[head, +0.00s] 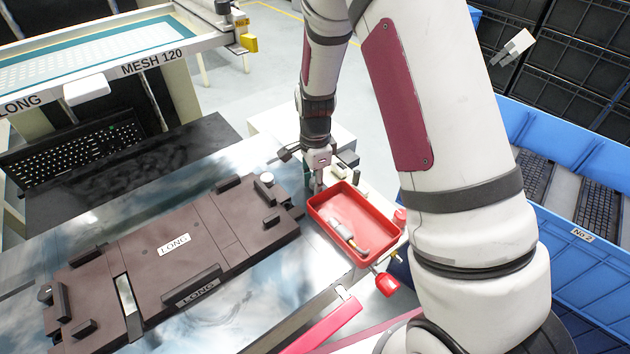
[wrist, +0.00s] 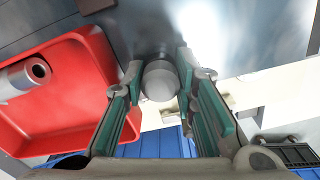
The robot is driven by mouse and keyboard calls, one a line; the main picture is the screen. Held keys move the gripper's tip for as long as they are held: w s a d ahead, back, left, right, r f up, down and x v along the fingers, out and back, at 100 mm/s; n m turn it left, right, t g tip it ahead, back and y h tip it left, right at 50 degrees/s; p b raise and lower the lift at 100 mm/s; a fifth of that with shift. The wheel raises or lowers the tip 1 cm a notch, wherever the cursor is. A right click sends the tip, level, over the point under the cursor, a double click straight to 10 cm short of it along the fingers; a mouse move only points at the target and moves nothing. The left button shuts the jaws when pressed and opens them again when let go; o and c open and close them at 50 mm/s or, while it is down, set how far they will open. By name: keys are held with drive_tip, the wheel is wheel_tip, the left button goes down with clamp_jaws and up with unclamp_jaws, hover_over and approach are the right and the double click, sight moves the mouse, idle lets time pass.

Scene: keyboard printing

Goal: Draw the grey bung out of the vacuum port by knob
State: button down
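In the wrist view a rounded grey knob (wrist: 160,82), which looks like the bung's, stands between the tips of my gripper (wrist: 161,72). The green-padded fingers lie close on either side of it. Whether both pads press on it cannot be told. The port under the knob is hidden. In the head view my gripper (head: 318,178) is low over the bench, just behind the red tray (head: 333,256); the bung cannot be made out there.
The red tray, beside my gripper, holds a grey cylindrical tool (head: 342,233). A dark brown LONG fixture (head: 140,253) fills the bench on the left. A blue crate (head: 570,262) with keyboards stands right. A black keyboard (head: 75,150) lies back left.

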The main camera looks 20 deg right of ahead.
drive_tip(key=c, duration=1.6)
unclamp_jaws()
drive_tip(key=shift+c, duration=0.2)
drive_tip(key=shift+r, duration=0.15)
wheel_tip(320, 180, up, 14)
drive_tip(key=shift+f, duration=0.2)
drive_tip(key=shift+o, duration=0.3)
